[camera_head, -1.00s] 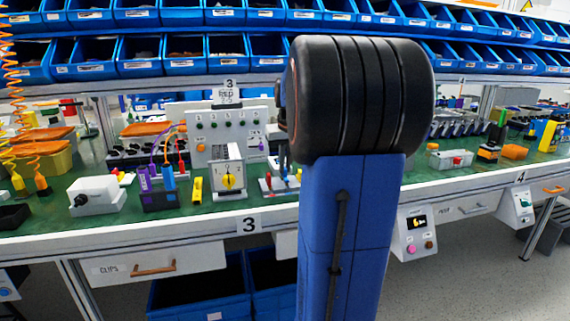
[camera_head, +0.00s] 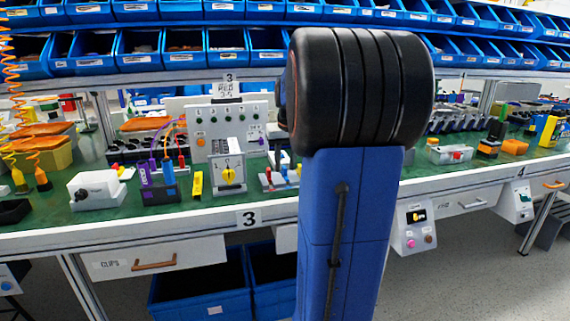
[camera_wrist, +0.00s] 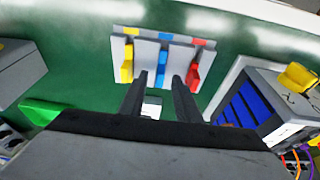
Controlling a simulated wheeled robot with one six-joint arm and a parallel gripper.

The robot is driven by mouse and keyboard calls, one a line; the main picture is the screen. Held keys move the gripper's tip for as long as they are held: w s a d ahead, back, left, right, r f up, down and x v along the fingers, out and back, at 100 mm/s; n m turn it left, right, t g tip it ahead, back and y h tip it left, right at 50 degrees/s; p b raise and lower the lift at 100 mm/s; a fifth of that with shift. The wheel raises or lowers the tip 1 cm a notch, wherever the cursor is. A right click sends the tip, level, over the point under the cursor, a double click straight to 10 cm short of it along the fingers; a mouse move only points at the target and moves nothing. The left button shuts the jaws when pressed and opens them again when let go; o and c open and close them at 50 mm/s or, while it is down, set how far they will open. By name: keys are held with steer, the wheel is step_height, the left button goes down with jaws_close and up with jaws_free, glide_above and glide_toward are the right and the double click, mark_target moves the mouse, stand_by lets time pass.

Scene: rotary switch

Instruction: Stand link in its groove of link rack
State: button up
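The link rack (camera_wrist: 146,52) is a pale grey block with yellow, blue and red coloured parts, standing on the green bench top. It also shows small in the head view (camera_head: 279,183), left of my arm. A blue piece (camera_wrist: 161,72), which looks like the link, is upright at the rack's middle place; whether it is fully seated I cannot tell. My gripper (camera_wrist: 160,82) has its two dark fingers apart, one on each side of the blue piece, with gaps showing. A small whitish thing (camera_wrist: 152,107) shows between the fingers, lower in the picture; I cannot tell what it is.
A box with blue stripes (camera_wrist: 245,112) stands close to the right in the wrist view, and a grey box (camera_wrist: 18,65) to the left. In the head view a meter box (camera_head: 228,176) and a yellow block (camera_head: 197,184) stand left of the rack. Green bench surface lies around it.

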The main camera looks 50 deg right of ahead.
steer(key=v, duration=1.7)
steer(key=shift+r, duration=0.2)
steer(key=shift+w+a, duration=0.1)
steer(key=shift+a, duration=0.1)
steer(key=s+a+f+n, duration=0.2)
steer(key=a+f, duration=0.3)
steer(key=a, duration=0.5)
steer(key=s+a+f+n, duration=0.1)
steer(key=s+a+f, duration=0.3)
steer(key=a, duration=0.6)
steer(key=s+a+f+n+t, duration=0.1)
steer(key=s+a+f, duration=0.4)
steer(key=f, duration=0.3)
steer(key=s+a+f+n+t+y, duration=0.1)
steer(key=s+a+f+n, duration=0.1)
steer(key=s+a+f, duration=0.4)
step_height(320, 180, down, 3)
steer(key=shift+a+f+y, duration=0.1)
steer(key=shift+a+y, duration=0.2)
steer(key=shift+a, duration=0.75)
